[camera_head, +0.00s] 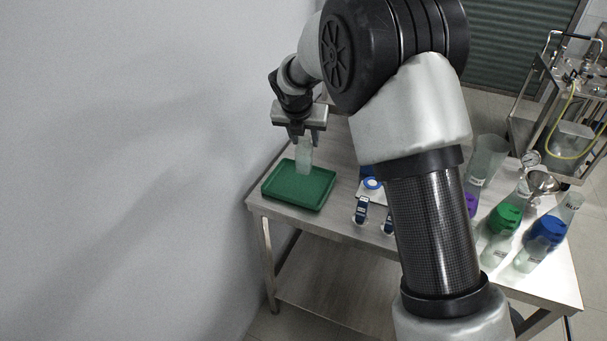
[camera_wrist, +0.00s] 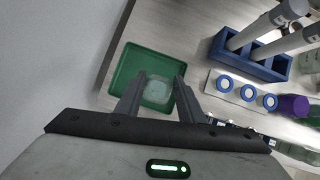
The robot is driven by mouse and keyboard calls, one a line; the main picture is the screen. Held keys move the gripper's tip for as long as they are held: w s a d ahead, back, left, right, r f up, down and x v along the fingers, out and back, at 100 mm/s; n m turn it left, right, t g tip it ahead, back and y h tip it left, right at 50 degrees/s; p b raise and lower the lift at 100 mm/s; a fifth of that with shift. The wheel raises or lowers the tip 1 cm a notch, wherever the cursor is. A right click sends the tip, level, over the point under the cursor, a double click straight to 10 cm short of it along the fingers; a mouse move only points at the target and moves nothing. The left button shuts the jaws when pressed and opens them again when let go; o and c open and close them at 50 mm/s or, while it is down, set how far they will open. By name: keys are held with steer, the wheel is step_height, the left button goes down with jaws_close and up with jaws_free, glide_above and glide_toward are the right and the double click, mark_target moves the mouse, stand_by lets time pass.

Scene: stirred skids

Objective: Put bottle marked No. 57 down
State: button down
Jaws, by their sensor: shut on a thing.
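A clear, pale bottle (camera_head: 304,158) hangs upright below my gripper (camera_head: 301,136), over the green tray (camera_head: 322,200). In the wrist view the bottle (camera_wrist: 157,93) sits between the two fingers of my gripper (camera_wrist: 160,79), with the green tray (camera_wrist: 118,82) behind it. My gripper is shut on the bottle. The bottle's base appears within the tray's outline; I cannot tell whether it touches the tray floor. No number can be read on the bottle.
The tray lies at the table's (camera_head: 343,165) left end, near the wall. To its right are a blue rack (camera_wrist: 238,57) with grey-capped tubes and a pale holder with several blue-ringed vials (camera_wrist: 247,92).

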mark_target(305, 165)
step_height(305, 165, down, 10)
steer(key=shift+r, duration=0.1)
steer(key=c, duration=1.2)
jaws_free()
steer(key=shift+r, duration=0.1)
steer(key=v, duration=1.2)
